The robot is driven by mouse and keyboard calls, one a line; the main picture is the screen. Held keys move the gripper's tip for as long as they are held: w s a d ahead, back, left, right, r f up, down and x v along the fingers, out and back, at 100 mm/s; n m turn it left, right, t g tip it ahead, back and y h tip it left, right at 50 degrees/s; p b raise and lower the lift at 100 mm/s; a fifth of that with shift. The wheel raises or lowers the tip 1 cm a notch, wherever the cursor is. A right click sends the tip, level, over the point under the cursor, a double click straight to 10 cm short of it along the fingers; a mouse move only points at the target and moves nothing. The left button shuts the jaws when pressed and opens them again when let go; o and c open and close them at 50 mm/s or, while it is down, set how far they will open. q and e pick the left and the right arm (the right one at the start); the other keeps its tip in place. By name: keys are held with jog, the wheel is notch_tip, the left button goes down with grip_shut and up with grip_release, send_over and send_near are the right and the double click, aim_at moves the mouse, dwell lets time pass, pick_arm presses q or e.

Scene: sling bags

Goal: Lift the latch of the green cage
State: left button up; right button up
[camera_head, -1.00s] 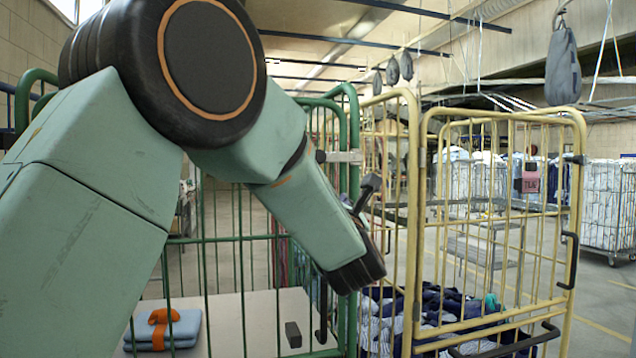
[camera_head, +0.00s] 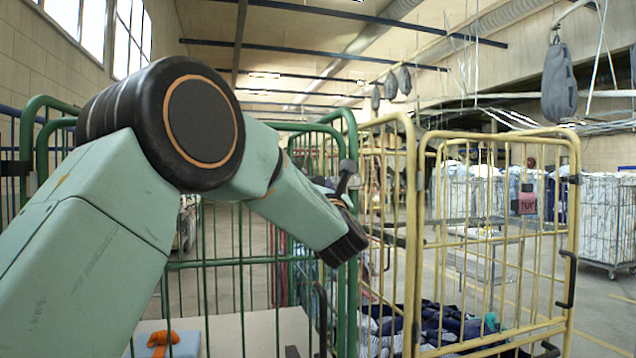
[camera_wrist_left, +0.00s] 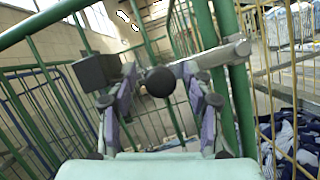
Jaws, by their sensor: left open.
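The green cage (camera_head: 243,262) stands in front of me, behind my left arm in the head view. Its latch (camera_head: 347,168) is a grey fitting at the upper right corner post, partly hidden by my gripper. In the left wrist view the latch is a grey bar (camera_wrist_left: 215,56) on the green post, with a round black knob (camera_wrist_left: 160,81) at its end. My left gripper (camera_wrist_left: 160,100) is open, with its purple-grey fingers on either side of the knob. I cannot tell whether they touch it. In the head view the left gripper (camera_head: 340,190) is at the latch corner. My right gripper is not in view.
A yellow cage (camera_head: 412,230) with dark and white cloth (camera_head: 440,325) stands close on the right. A blue folded item with an orange part (camera_head: 165,338) lies inside the green cage. Grey bags (camera_head: 560,85) hang at upper right.

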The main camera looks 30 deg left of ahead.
pick_arm(q)
jog(key=shift+w+a+f, duration=0.2)
jog(key=shift+w+f, duration=0.05)
jog(key=shift+w, duration=0.05)
jog(key=shift+c, duration=0.3)
jog(key=shift+s+d+r, duration=0.35)
jog(key=shift+s+r, duration=0.05)
jog(key=shift+s, duration=0.1)
jog(key=c, duration=0.4)
jog(key=shift+w+a+f, duration=0.1)
jog(key=shift+w+f, duration=0.05)
grip_shut()
